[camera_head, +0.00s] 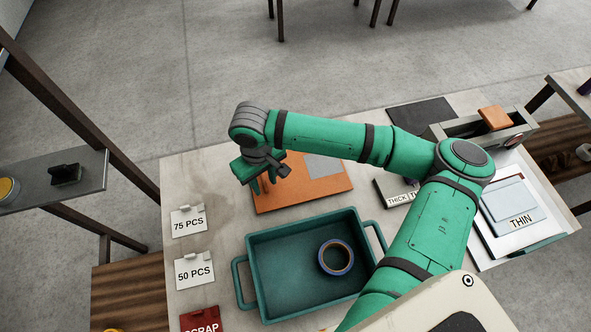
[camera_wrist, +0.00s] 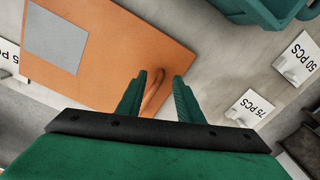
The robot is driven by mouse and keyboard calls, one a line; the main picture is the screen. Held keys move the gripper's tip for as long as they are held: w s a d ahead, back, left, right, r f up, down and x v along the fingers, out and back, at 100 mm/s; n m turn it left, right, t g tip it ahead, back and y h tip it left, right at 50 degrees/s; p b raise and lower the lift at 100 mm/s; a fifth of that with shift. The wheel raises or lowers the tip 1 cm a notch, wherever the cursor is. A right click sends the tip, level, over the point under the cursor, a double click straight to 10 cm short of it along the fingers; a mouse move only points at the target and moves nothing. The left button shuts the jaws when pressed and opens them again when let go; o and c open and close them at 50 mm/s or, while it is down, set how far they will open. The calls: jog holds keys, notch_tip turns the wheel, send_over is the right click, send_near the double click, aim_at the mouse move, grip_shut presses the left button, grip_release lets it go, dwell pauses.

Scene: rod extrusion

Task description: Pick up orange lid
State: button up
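The orange lid (camera_head: 325,188) is a flat orange panel with a grey square on it, lying at the far side of the table behind the teal bin. In the wrist view the orange lid (camera_wrist: 105,45) fills the upper left, and a thin loop handle (camera_wrist: 153,92) rises near its edge. My gripper (camera_head: 263,186) is over the lid's left end, pointing down. In the wrist view my gripper (camera_wrist: 159,82) is open, its two green fingers on either side of the handle with gaps. I cannot tell whether either fingertip touches the lid.
A teal bin (camera_head: 262,290) with a tape roll (camera_head: 336,258) inside stands in front of the lid. Label cards "75 PCS" (camera_head: 188,222) and "50 PCS" (camera_head: 194,272) stand at left. A grey box with an orange block (camera_head: 495,117) is at right.

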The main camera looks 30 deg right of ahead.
jog(key=shift+f, duration=1.2)
grip_shut()
jog(key=shift+r, duration=0.1)
